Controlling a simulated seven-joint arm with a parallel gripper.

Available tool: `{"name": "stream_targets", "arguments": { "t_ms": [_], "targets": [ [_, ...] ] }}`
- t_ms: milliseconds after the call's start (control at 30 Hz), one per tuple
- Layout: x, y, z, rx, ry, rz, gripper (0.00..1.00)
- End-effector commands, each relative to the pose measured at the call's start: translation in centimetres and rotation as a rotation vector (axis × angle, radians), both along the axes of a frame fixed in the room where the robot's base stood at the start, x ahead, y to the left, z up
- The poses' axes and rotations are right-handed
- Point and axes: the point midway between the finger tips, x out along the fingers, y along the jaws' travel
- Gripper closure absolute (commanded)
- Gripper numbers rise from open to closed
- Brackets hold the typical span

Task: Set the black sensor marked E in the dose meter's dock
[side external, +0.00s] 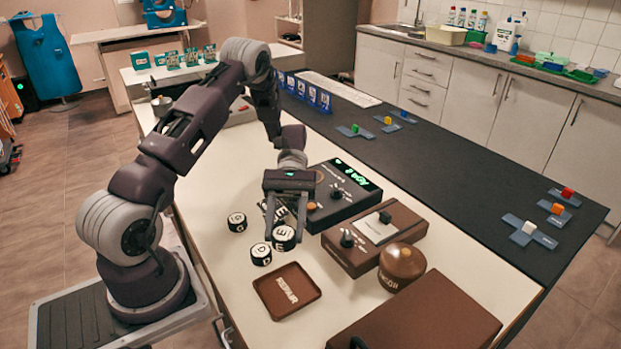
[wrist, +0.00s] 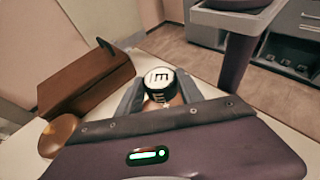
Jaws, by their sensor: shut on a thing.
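My gripper (side external: 285,238) is low over the white table in the side view. Its fingers are shut on the black sensor marked E (side external: 284,239), a short cylinder with a white top. In the wrist view the white E (wrist: 159,77) shows between both fingertips (wrist: 158,92). I cannot tell whether it touches the table. The black dose meter (side external: 345,203), with a lit green display, stands just right of the gripper. Its dock is not clearly seen. Other black sensors stand close by, including ones marked D (side external: 237,222) and D (side external: 261,254); another behind the fingers is partly hidden.
A brown box with a knob (side external: 375,240) stands right of the gripper, with a brown round container (side external: 402,264) at its front. A brown tray marked REPAIR (side external: 287,290) lies in front. A large brown case (side external: 420,318) fills the front right.

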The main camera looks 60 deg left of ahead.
Motion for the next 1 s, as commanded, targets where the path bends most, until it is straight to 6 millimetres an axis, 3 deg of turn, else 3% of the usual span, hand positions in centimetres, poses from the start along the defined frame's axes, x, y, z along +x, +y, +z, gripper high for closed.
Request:
{"name": "stream_targets", "arguments": {
  "t_ms": [167, 267, 400, 500, 700, 933, 1000],
  "targets": [
    [6.9, 2.0, 0.9, 0.000, -0.001, 0.465, 1.00],
    [10.6, 4.4, 1.8, 0.000, -0.002, 0.705, 1.00],
    [15.1, 9.2, 3.6, 0.002, -0.003, 1.025, 1.00],
    [17.4, 13.1, 5.0, 0.002, -0.002, 1.220, 1.00],
    [19.6, 19.4, 7.3, 0.003, -0.002, 1.482, 1.00],
    [20.2, 23.7, 8.8, 0.001, -0.001, 1.639, 1.00],
    [20.2, 23.9, 7.8, 0.002, 0.005, 1.647, 1.00]
  ]
}}
